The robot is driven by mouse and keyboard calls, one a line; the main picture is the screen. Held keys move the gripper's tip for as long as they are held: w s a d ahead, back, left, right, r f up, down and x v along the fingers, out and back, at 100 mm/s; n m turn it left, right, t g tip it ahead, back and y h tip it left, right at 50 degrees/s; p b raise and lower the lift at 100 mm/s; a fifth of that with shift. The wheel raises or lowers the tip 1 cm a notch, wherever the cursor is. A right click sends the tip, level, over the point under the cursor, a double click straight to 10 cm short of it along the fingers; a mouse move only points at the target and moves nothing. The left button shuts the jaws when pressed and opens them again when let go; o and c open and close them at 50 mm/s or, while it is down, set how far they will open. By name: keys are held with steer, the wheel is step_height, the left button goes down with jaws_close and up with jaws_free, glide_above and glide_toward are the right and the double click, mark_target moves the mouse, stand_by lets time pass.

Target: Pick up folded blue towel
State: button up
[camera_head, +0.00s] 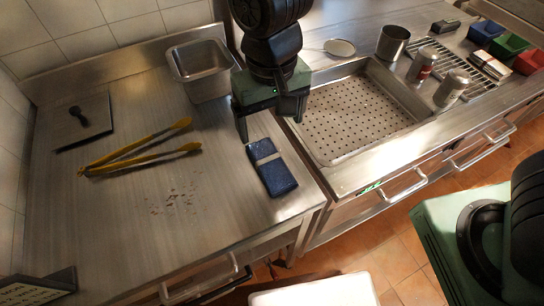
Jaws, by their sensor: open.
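The folded blue towel (279,178) lies flat on the steel counter, close to its right edge, with a pale band across it. My gripper (270,128) hangs down from the top of the picture, just behind the towel's far end. Its fingers are apart and nothing shows between them. One finger is at the towel's upper left and the other at its upper right. I cannot tell how high the fingers are above the counter.
Yellow tongs (140,152) and a dark square lid (83,122) lie to the left. A steel pan (201,70) stands behind. A perforated tray (350,120), cans (452,88) and a metal pot (392,42) are to the right.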

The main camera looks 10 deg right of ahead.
mark_target(271, 161)
step_height(271, 161, down, 12)
steer(key=shift+w+f+p, duration=0.1)
steer(key=shift+f+p, duration=0.15)
steer(key=shift+p, duration=0.9)
steer(key=c, duration=1.1)
